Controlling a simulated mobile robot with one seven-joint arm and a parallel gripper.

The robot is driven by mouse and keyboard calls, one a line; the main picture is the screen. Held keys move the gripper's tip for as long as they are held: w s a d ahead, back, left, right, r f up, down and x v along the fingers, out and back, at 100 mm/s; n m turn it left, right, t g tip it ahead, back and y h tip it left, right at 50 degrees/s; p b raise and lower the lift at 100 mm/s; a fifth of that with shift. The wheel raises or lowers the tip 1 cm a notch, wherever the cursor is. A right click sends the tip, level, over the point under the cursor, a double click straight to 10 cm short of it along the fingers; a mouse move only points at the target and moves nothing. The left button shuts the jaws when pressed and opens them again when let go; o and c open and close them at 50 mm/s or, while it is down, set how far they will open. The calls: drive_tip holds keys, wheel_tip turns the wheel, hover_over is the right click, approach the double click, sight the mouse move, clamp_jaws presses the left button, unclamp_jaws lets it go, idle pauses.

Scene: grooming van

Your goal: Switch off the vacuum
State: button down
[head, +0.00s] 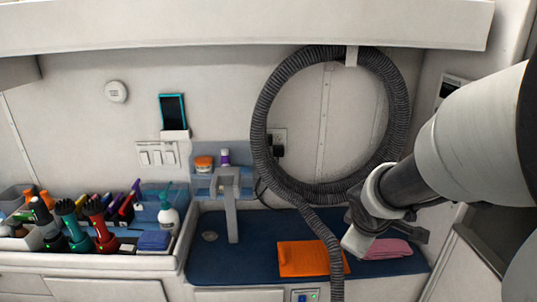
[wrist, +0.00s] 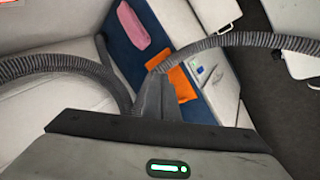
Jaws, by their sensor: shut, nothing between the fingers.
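The vacuum's ribbed grey hose (head: 262,120) hangs coiled on the back wall, and its free length runs down over the counter front. In the wrist view the hose (wrist: 245,40) enters from both sides. No vacuum body can be made out. A small panel (head: 304,296) with a green light and a blue part sits at the lower edge of the head view, right beside the hose; it also shows in the wrist view (wrist: 199,72). My gripper (head: 356,241) is shut and empty, in front of the hose and counter. Its dark fingers (wrist: 152,92) show in the wrist view.
An orange towel (head: 300,258) and a pink towel (head: 388,249) lie on the blue counter (head: 212,262). A grey tap (head: 230,195) stands at its left. A tray of clippers and bottles (head: 110,266) is further left. A rocker switch plate (head: 157,153) and a plug (head: 277,145) are on the wall.

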sight(302, 301)
drive_tip(key=w+f+n+y+b, duration=0.2)
drive_tip(key=w+f+n+b, duration=0.15)
drive_tip(key=f, duration=1.35)
drive_tip(key=s+a+f+n+y+b, duration=0.1)
drive_tip(key=a+f+n+y+b, duration=0.1)
drive_tip(key=f, duration=0.5)
drive_tip(key=a+f+n+y+b, duration=0.1)
drive_tip(key=a+f+n+y, duration=0.1)
drive_tip(key=f, duration=0.5)
drive_tip(key=shift+s+a+g+y+b, duration=0.3)
drive_tip(key=shift+s+a+y+b, duration=0.1)
drive_tip(key=shift+y, duration=0.2)
drive_tip(key=shift+f+n, duration=0.2)
drive_tip(key=shift+n, duration=0.05)
drive_tip(key=w+a+f+b, duration=0.3)
drive_tip(key=w+f, duration=0.5)
drive_tip(key=shift+w+a+f+b, duration=0.2)
drive_tip(key=shift+a+f+b, duration=0.05)
drive_tip(key=shift+f+b, duration=0.15)
